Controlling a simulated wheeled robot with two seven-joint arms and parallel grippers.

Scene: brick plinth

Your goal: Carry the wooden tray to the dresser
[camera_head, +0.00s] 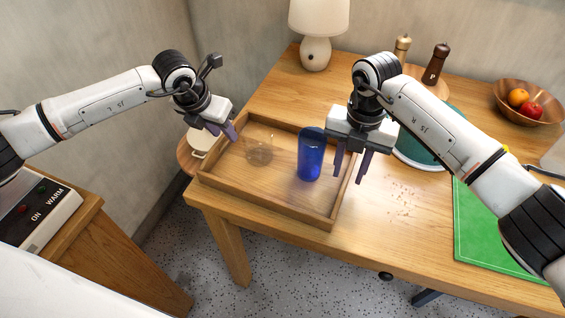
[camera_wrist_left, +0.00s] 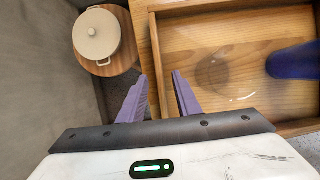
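The wooden tray (camera_head: 275,210) lies on the wooden table near its left front edge. A blue tumbler (camera_head: 311,155) and a clear glass (camera_head: 259,148) stand in it. My left gripper (camera_head: 222,131) is open at the tray's left side. In the left wrist view its fingers (camera_wrist_left: 159,78) are spread with the tray's left wall (camera_wrist_left: 157,45) lying between or just beyond the tips; contact cannot be told. My right gripper (camera_head: 349,178) is open, pointing down, its fingers either side of the right wall in the picture. No dresser can be made out.
A lamp (camera_head: 316,50), two mills (camera_head: 435,64), a teal pot (camera_head: 425,150), a fruit bowl (camera_head: 530,105) and a green board (camera_head: 485,225) are on the table. A cream pot (camera_wrist_left: 97,36) on a round stool (camera_wrist_left: 112,65) stands close left. A warmer (camera_head: 35,215) is at lower left.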

